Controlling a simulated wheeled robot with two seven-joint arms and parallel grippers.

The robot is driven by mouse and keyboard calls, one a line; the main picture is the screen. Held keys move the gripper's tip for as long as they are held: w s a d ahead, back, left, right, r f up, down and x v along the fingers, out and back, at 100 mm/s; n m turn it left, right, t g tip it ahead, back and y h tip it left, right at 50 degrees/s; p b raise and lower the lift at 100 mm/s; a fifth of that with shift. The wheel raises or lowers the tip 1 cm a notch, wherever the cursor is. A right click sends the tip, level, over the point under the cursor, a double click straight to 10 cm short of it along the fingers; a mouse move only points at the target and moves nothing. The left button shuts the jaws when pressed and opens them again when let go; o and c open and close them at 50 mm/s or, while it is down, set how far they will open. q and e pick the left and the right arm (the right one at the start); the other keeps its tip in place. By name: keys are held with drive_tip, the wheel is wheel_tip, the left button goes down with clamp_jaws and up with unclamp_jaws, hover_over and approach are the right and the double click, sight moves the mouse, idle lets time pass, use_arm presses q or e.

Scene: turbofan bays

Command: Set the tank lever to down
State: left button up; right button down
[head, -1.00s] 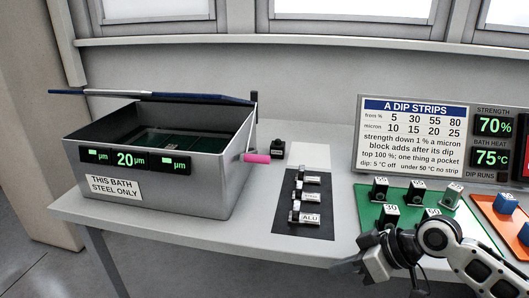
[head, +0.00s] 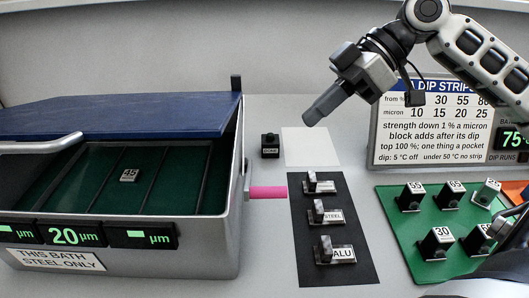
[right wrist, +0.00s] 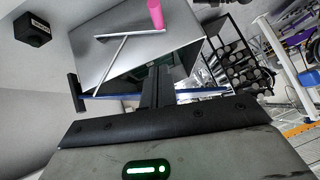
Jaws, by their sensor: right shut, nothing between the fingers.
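The tank (head: 232,225) is a grey metal box at the left, with its blue lid (head: 110,112) raised. Its lever has a pink grip (head: 268,192) that sticks out to the right from the tank's side. The grip and its thin metal arm also show at the top of the right wrist view (right wrist: 155,14). My right gripper (head: 313,117) is shut and empty, above the table behind and to the right of the pink grip, apart from it. My left gripper is not in view.
A block marked 45 (head: 130,175) lies inside the tank. A green tray (head: 400,225) with several blocks and a sign (head: 440,135) stand farther right.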

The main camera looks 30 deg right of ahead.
sight(279, 194)
drive_tip(key=x, duration=0.3)
drive_tip(key=s+f+x, duration=0.1)
drive_tip(key=x, duration=0.3)
drive_tip(key=d+x, duration=0.1)
drive_tip(key=x, duration=0.3)
drive_tip(key=shift+s+f, duration=0.25)
drive_tip(key=shift+s, duration=0.15)
drive_tip(key=shift+a+f, duration=0.1)
drive_tip(key=shift+f, duration=0.4)
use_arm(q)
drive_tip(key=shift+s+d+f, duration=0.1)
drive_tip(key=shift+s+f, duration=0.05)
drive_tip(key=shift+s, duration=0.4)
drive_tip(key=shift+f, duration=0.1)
use_arm(e)
drive_tip(key=shift+s, duration=0.1)
drive_tip(key=f+b, duration=0.1)
drive_tip(key=s+f+b, duration=0.1)
drive_tip(key=a+f+b, duration=0.1)
drive_tip(key=shift+s+f, duration=0.2)
drive_tip(key=shift+s, duration=0.05)
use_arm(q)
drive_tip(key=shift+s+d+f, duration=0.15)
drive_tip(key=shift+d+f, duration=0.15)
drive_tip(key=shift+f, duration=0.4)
use_arm(e)
drive_tip(key=shift+s+f, duration=0.3)
